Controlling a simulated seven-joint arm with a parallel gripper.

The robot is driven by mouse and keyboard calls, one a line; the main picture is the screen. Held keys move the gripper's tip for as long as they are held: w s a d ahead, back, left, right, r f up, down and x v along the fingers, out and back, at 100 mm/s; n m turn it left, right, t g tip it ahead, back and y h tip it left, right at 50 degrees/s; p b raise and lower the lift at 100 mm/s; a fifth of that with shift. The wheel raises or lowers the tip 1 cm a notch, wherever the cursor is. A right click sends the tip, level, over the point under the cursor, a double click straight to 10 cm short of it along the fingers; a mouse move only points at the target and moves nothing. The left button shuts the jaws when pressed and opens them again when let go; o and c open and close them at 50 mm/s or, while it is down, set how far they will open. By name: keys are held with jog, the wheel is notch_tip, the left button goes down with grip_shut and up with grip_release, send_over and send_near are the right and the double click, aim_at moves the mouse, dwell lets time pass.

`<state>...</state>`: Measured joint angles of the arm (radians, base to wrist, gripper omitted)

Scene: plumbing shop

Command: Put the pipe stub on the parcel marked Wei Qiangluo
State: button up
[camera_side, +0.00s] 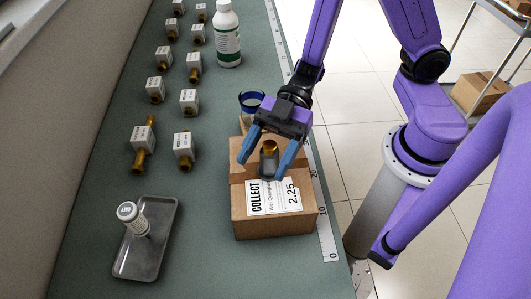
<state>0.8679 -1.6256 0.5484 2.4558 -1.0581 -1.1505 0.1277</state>
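The parcel's white label (274,197) reads "COLLECT" and "2.25", with a small name line that looks like Wei Qiangluo. My gripper (263,167) is over the back part of the parcel, its two blue fingers spread on either side of the stub. A gap shows between the fingers and the stub. The gripper hides part of the parcel's back.
A blue ring-shaped thing (250,101) is behind the parcel. A grey tray (154,265) holding a small white-capped bottle (132,217) lies at front left. Several tagged brass fittings (184,148) stand in rows at left. A white bottle (228,35) stands at the back. A ruler strip (326,232) edges the bench.

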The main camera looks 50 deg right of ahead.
jog(key=shift+r, duration=0.25)
jog(key=v, duration=1.2)
jog(key=w+d+m+t+h, duration=0.2)
jog(key=w+m+t+h, duration=0.3)
jog(key=w+t+h, duration=0.25)
jog(key=s+d+m+g+h, duration=0.1)
jog(key=s+d+g+h, duration=0.1)
jog(key=s, duration=0.5)
jog(key=s+d+m+g+h, duration=0.1)
jog(key=s+d+h, duration=0.3)
jog(key=s, duration=0.4)
jog(key=shift+s+m+g, duration=0.3)
jog(key=shift+g, duration=0.55)
